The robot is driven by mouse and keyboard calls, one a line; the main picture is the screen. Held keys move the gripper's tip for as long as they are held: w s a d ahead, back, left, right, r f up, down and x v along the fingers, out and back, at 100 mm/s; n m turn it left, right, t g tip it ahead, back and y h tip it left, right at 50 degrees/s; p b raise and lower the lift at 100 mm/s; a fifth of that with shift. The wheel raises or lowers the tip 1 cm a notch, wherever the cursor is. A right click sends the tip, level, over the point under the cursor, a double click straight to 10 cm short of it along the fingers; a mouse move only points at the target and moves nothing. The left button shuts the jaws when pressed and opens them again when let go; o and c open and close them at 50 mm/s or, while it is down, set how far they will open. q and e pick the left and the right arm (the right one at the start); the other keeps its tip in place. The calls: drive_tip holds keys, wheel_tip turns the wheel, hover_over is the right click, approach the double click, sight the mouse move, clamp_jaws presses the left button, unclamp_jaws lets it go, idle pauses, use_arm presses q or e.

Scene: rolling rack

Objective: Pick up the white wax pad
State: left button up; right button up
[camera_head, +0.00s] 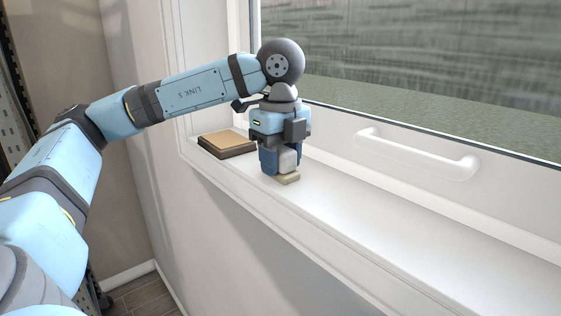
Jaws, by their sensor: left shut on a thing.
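My left gripper (281,170) comes in from the left and points straight down over the white window sill. My right gripper is not in view.
A dark block with a tan top (228,139) lies on the sill (400,245) just left of the gripper. A white handle (420,158) sticks out from the window frame at right. The sill's right part is clear. A metal rack (14,100) stands at far left.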

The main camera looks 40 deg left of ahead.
sight(281, 147)
use_arm(q)
wheel_tip(281, 147, up, 10)
drive_tip(key=shift+f, duration=0.25)
wheel_tip(281, 147, up, 11)
drive_tip(key=p, duration=0.4)
drive_tip(key=shift+f, duration=0.2)
drive_tip(key=o, duration=0.3)
drive_tip(key=shift+c, duration=0.9)
